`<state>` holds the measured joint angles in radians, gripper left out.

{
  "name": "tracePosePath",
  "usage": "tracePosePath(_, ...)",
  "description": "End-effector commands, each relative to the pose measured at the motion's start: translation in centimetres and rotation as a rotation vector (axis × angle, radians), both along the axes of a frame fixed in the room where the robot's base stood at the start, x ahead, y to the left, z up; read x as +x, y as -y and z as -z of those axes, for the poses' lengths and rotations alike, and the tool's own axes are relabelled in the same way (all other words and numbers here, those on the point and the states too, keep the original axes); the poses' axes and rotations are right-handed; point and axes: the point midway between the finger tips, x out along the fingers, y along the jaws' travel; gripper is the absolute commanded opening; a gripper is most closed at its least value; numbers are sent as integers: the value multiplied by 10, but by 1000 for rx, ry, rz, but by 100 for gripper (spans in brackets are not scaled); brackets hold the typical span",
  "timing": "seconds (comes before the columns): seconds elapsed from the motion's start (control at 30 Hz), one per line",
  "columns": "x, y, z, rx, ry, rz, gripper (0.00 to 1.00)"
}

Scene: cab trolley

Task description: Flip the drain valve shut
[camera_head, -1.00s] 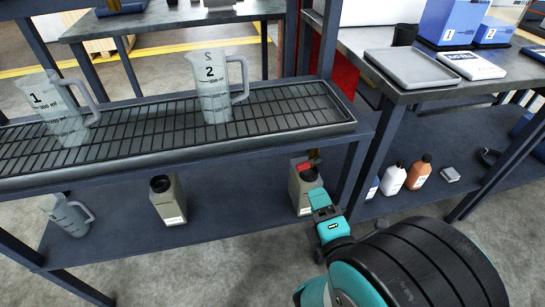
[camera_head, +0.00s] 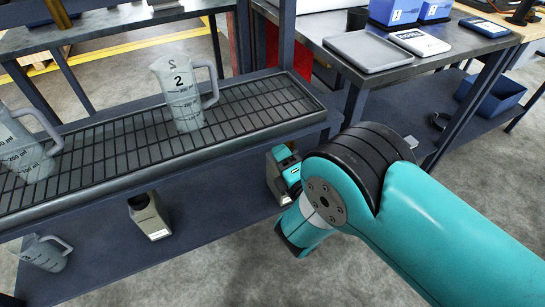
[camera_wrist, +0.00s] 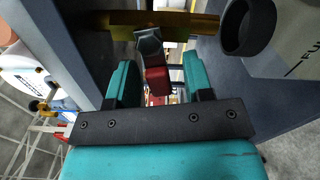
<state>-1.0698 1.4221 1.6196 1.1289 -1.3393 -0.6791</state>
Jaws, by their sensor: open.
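The drain valve shows in the wrist view as a brass pipe (camera_wrist: 185,24) running across the top, with a red lever (camera_wrist: 157,80) hanging from a grey hub (camera_wrist: 148,46). My gripper (camera_wrist: 155,75) is open in the wrist view, with one teal finger on each side of the red lever. Gaps show between the fingers and the lever. In the head view my gripper (camera_head: 288,165) is at the right end of the rack, and my arm hides most of it and the valve.
A grated drip tray (camera_head: 240,115) holds jug 2 (camera_head: 182,100) and jug 1 (camera_head: 22,150). On the lower shelf a container (camera_head: 150,215) stands at middle left, and another container (camera_head: 274,178) is beside my gripper. A dark post edges the wrist view's left side.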

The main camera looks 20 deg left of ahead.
Motion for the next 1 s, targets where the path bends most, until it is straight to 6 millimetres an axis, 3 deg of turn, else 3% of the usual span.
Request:
tracePosePath(0.17,-1,-1,0,0,0,-2,47)
tracePosePath(0.37,-1,-2,0,1,1,-3,1)
tracePosePath(1.0,-3,-3,-9,160,-187,-5,0)
